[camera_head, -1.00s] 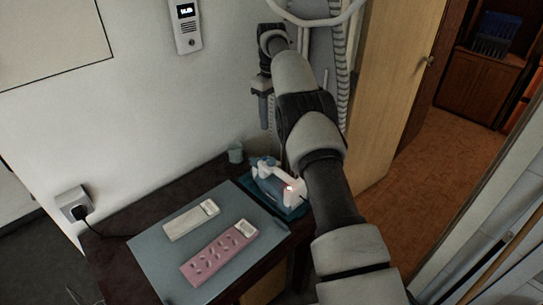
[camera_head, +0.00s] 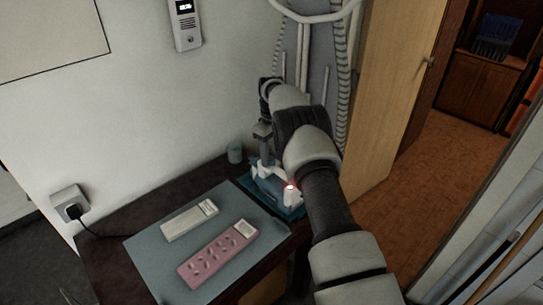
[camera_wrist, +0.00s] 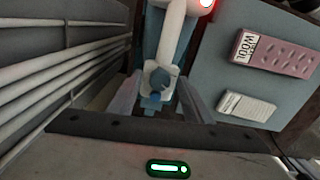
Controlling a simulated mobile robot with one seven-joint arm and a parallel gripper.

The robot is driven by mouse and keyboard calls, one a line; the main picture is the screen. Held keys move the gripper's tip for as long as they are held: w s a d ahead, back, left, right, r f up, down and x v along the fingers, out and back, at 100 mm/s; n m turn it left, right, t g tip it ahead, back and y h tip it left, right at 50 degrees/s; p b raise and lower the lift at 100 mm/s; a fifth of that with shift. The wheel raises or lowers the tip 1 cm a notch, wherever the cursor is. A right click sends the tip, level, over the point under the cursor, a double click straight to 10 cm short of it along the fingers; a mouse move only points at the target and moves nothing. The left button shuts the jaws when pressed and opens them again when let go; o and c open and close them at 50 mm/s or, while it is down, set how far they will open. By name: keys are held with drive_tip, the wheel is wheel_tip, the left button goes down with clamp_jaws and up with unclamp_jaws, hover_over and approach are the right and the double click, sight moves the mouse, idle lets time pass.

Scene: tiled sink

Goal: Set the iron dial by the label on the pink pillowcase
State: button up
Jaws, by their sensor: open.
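The pink pillowcase (camera_head: 210,262) lies folded on the blue-grey mat. Its white label reads "WOOL" in the wrist view (camera_wrist: 246,46). The white and blue iron (camera_head: 272,190) stands on a teal base at the table's right end, with a red light glowing on it. In the wrist view a round blue dial (camera_wrist: 160,79) shows on the iron. My gripper (camera_wrist: 158,92) is open, with a finger to each side of the dial. Whether the fingers touch it I cannot tell. In the head view the gripper (camera_head: 262,158) is just above the iron, partly hiding it.
A white folded cloth (camera_head: 188,222) with a small label lies beside the pillowcase on the mat (camera_head: 150,262). A small cup (camera_head: 235,152) stands behind the iron near the wall. A socket with a plug (camera_head: 70,205) is at left. Pipes and hoses rise behind my arm.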

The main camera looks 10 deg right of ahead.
drive_tip(key=shift+f, duration=0.1)
drive_tip(key=c, duration=1.1)
drive_tip(key=shift+o, duration=0.2)
drive_tip(key=shift+m, duration=0.4)
drive_tip(key=m, duration=0.3)
drive_tip(key=shift+m, duration=0.4)
drive_tip(key=m, duration=0.4)
drive_tip(key=shift+a, duration=0.1)
drive_tip(key=shift+m, duration=0.4)
drive_tip(key=o, duration=1.1)
drive_tip(key=shift+c, duration=0.2)
